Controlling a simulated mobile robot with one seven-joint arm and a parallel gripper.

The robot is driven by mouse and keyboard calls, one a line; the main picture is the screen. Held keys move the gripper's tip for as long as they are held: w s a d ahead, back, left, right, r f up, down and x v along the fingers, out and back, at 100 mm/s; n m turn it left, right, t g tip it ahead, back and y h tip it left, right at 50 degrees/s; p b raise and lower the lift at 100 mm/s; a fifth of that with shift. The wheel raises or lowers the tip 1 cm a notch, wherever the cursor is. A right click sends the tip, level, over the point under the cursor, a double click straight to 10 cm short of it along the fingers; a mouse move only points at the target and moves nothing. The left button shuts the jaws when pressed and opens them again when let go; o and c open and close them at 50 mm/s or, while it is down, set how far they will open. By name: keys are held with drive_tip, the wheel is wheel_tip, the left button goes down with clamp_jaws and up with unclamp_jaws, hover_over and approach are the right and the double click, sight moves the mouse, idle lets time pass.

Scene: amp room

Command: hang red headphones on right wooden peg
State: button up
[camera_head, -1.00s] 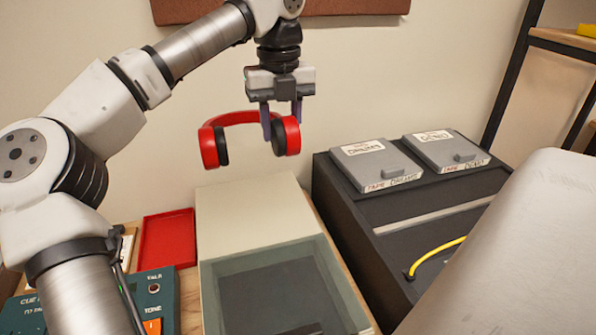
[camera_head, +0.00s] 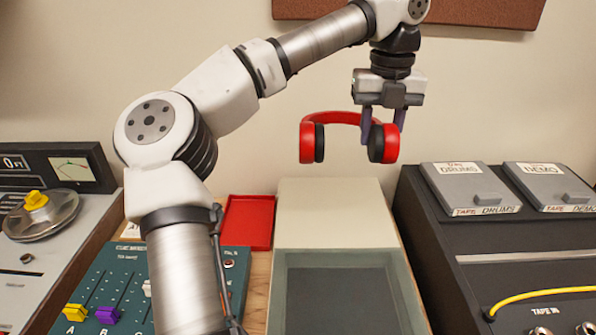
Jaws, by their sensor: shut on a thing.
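The red headphones (camera_head: 308,141) hang in the air from my gripper (camera_head: 381,135), with their band at the top and both ear cups with dark pads pointing down. My gripper points downward and is shut on the headphones near the right ear cup. The headphones are above the back of the pale box and apart from it. No wooden peg shows in view. A brown-red panel (camera_head: 480,8) on the wall is cut off by the top edge.
A pale box with a clear front (camera_head: 335,215) stands below, with a red tray (camera_head: 247,222) to its left. A teal mixer (camera_head: 105,275) and a tape machine (camera_head: 50,215) lie farther left. A dark unit with two grey tape boxes (camera_head: 470,188) and a yellow cable (camera_head: 540,294) stands right.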

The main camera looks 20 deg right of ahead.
wheel_tip(320, 180, down, 20)
drive_tip(key=shift+f, duration=0.1)
drive_tip(key=o, duration=1.1)
drive_tip(key=shift+p, duration=0.3)
drive_tip(key=shift+r+p, duration=0.2)
drive_tip(key=shift+p, duration=0.15)
wheel_tip(320, 180, up, 14)
drive_tip(key=shift+a+f+b, duration=0.15)
drive_tip(key=shift+f+b, duration=0.05)
drive_tip(key=shift+b, duration=0.75)
